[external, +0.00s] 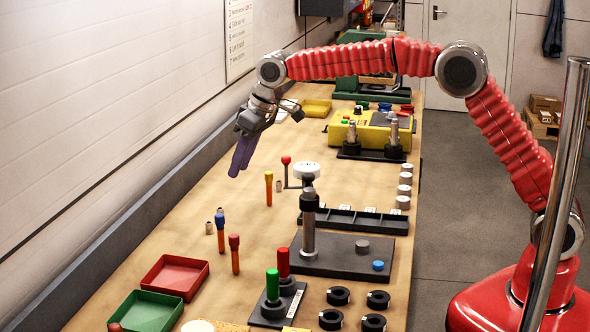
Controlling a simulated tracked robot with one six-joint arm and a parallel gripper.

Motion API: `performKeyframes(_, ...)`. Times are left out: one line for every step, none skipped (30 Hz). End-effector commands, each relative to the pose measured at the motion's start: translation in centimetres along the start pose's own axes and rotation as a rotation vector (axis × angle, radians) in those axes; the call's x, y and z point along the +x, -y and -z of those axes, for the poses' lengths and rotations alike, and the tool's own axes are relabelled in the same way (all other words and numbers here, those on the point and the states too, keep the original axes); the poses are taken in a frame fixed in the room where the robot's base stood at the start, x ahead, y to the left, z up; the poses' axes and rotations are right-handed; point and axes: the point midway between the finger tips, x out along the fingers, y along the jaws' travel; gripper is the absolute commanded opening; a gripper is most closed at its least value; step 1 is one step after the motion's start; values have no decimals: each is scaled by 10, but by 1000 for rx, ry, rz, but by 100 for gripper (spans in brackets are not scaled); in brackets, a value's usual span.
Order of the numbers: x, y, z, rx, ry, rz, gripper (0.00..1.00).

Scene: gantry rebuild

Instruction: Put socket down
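My gripper (240,158) hangs over the left side of the bench, near the wall, with long purple parts pointing down. The purple parts look close together; I cannot tell whether they grip anything, and no socket shows between them. A small metallic cylinder that looks like a socket (279,186) stands on the bench beside a yellow-topped orange handle (268,188). A second such small cylinder (209,228) stands farther forward, left of a blue-topped orange handle (220,232). Both are below my gripper and apart from it.
A red tray (175,258) and a green tray (130,308) lie front left; a yellow tray (316,104) lies farther back. A dark plate with a metal post (309,235) stands right of centre. A red-knobbed post (286,172) is near. Black rings lie front right.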

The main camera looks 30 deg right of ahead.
Motion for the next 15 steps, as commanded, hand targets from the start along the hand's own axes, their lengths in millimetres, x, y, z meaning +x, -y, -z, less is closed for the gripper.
performKeyframes(-9, -8, -3, 10, -4, -4, 31)
performKeyframes(-14, -13, -5, 16, -6, -7, 31)
performKeyframes(-22, -21, -9, 27, -8, -11, 31)
performKeyframes(-29, -28, -13, 34, -10, -15, 31)
performKeyframes(-35, -34, -17, 43, -11, -18, 31)
performKeyframes(-45, -44, -23, 56, -13, -24, 31)
performKeyframes(-52, -50, -28, 65, -15, -28, 31)
performKeyframes(-60, -58, -34, 75, -17, -32, 31)
performKeyframes(-69, -67, -42, 88, -19, -38, 31)
performKeyframes(-76, -73, -47, 97, -20, -42, 31)
performKeyframes(-83, -79, -54, 107, -22, -46, 31)
performKeyframes(-92, -87, -62, 120, -24, -52, 31)
performKeyframes(-98, -93, -68, 129, -25, -56, 31)
performKeyframes(-105, -99, -75, 139, -27, -60, 31)
performKeyframes(-113, -106, -84, 151, -29, -66, 31)
